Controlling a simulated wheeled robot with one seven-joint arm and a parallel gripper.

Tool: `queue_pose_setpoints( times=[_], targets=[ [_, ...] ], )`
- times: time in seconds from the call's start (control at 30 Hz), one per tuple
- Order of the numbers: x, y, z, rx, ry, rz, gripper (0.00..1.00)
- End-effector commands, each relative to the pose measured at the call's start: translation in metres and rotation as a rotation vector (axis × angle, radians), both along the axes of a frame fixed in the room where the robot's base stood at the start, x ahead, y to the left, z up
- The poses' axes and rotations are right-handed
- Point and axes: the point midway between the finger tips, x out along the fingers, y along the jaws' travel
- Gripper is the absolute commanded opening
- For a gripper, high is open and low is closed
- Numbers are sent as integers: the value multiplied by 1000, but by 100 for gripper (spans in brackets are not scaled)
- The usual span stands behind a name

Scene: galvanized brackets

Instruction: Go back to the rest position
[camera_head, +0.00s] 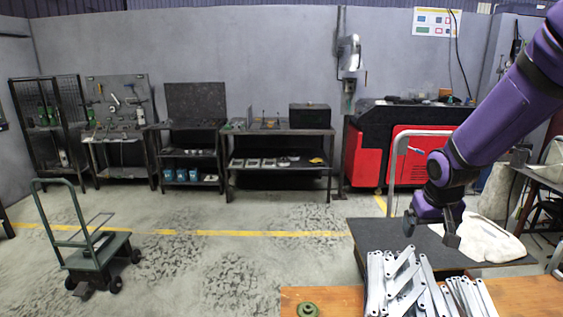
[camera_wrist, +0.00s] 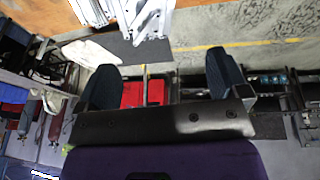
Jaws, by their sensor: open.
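My gripper (camera_head: 430,229) hangs at the right of the head view, above the near workbench. Its two fingers are spread with nothing between them. In the wrist view my gripper (camera_wrist: 163,78) also shows its two dark fingers wide apart and empty. A pile of galvanized brackets (camera_head: 402,286) lies on the wooden bench below and nearer than the fingers, apart from them. The brackets (camera_wrist: 150,16) also show at the top of the wrist view. The lower part of the pile is cut off by the head view's bottom edge.
The wooden bench top (camera_head: 335,297) holds a small green round part (camera_head: 308,309). A dark mat (camera_head: 380,235) and a pale cloth (camera_head: 478,240) lie behind the brackets. A green cart (camera_head: 98,250) stands on the floor at left. Shelves and a red machine (camera_head: 362,155) line the back wall.

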Motion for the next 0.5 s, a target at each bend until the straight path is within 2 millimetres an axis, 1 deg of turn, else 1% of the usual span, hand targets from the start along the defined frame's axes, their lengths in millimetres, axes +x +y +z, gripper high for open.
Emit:
queue_pose_setpoints(
  times=[0.03,0.2,0.37,0.5],
  targets=[
    [-9,1,17,3,-15,0,93],
    [-43,7,60,14,-44,0,93],
    [-79,12,94,26,-69,5,93],
    [-112,17,118,37,-93,12,93]
  ],
)
